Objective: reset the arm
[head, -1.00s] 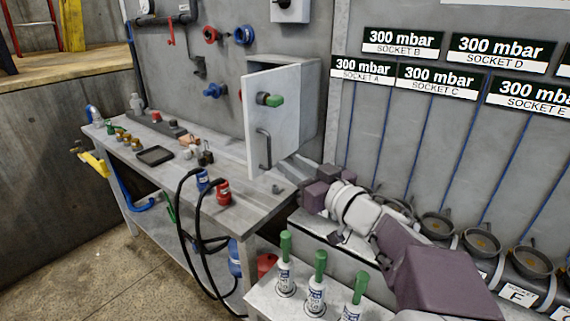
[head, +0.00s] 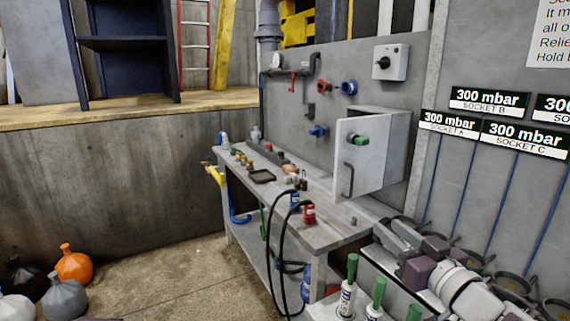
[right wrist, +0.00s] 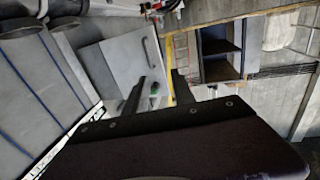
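My right arm comes in at the lower right of the head view, grey and dark purple. Its gripper (head: 393,238) is beside the right end of the workbench (head: 335,232), in front of the socket wall. In the right wrist view the two dark fingers of this gripper (right wrist: 156,90) stand apart with nothing between them that they touch. A white cabinet with its door ajar (head: 358,155) is above the bench, behind the gripper; it also shows in the right wrist view (right wrist: 108,62). My left gripper is not in view.
Green-topped bottles (head: 347,290) stand close to my right arm at the bottom. Round dark sockets (head: 514,283) line the wall at right. Black cables (head: 282,240) hang off the bench. Sacks (head: 73,263) lie at lower left. The floor (head: 180,275) between is clear.

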